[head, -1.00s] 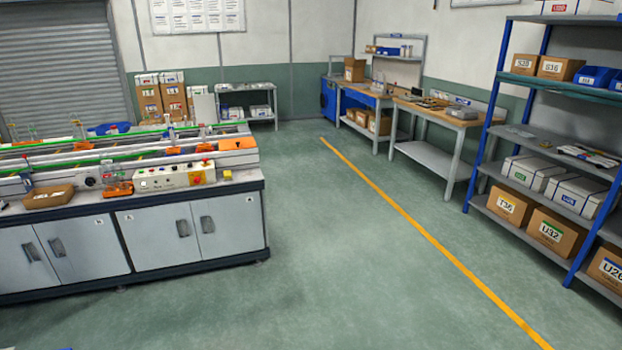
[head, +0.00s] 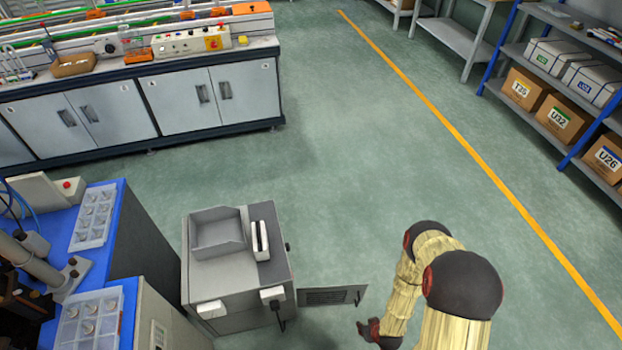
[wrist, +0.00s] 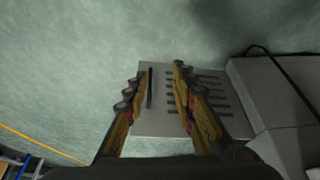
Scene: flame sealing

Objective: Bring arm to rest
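My arm (head: 405,290), pale yellow with dark joints, shows at the bottom right of the head view. My gripper (head: 367,328) is at its lower end, dark and reddish, near the bottom edge and low beside a grey cabinet (head: 235,285). In the wrist view my gripper (wrist: 152,80) has its two fingers spread apart with nothing between them. Behind the fingers is a grey slotted panel (wrist: 157,125), apart from them as far as I can tell. It looks like the cabinet's open door, which also shows in the head view (head: 345,296).
A blue bench (head: 115,215) with clear trays (head: 92,218) stands left of the cabinet. A long workbench (head: 180,105) is at the back left, and blue-framed shelves (head: 505,50) with boxes at the right. The green floor (head: 360,160) between them is clear.

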